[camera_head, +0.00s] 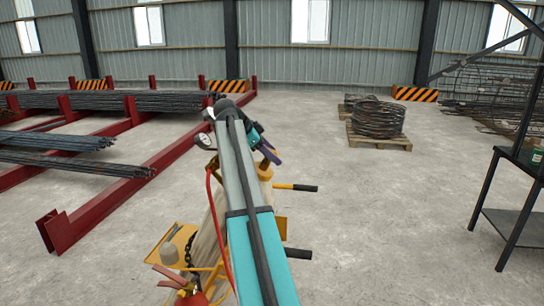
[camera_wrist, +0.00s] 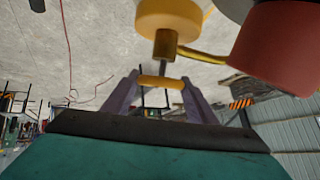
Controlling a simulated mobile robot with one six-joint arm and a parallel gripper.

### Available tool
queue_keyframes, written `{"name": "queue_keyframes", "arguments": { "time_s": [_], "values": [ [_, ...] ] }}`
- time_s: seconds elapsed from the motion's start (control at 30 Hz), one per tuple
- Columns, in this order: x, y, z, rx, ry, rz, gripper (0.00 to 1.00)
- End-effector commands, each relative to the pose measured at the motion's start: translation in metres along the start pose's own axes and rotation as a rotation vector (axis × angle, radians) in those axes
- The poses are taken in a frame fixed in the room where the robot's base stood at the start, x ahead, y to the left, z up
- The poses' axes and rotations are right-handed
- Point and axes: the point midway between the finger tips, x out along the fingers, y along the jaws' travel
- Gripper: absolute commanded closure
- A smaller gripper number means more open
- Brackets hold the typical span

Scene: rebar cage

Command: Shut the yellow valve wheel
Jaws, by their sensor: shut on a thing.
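The yellow valve wheel (camera_wrist: 160,82) shows edge-on in the wrist view as a short yellow bar between my two purple fingers. My gripper (camera_wrist: 160,92) is shut on it, one finger at each side. A brass valve stem (camera_wrist: 165,44) stands between the wheel and a rounded yellow-orange part (camera_wrist: 170,16). In the head view my gripper (camera_head: 269,154) is at the top of the cylinder cart, just above a yellow-orange part (camera_head: 265,173). I cannot make out the wheel itself in the head view.
A gauge (camera_head: 203,141) and red hose (camera_head: 213,200) sit left of my arm. The cart has black-ended handles (camera_head: 303,188). Red racks with rebar (camera_head: 110,101) stand left, coiled wire (camera_head: 377,117) on a pallet ahead, a dark table (camera_head: 510,210) right. Floor is clear between.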

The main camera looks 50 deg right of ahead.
Motion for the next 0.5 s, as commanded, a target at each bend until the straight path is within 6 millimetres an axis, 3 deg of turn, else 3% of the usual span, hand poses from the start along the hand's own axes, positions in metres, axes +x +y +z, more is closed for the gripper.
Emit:
{"name": "queue_keyframes", "arguments": {
  "time_s": [0.5],
  "values": [
    [-0.0021,-0.0026,-0.0009,0.128,-0.004,0.277,0.70]
  ]
}}
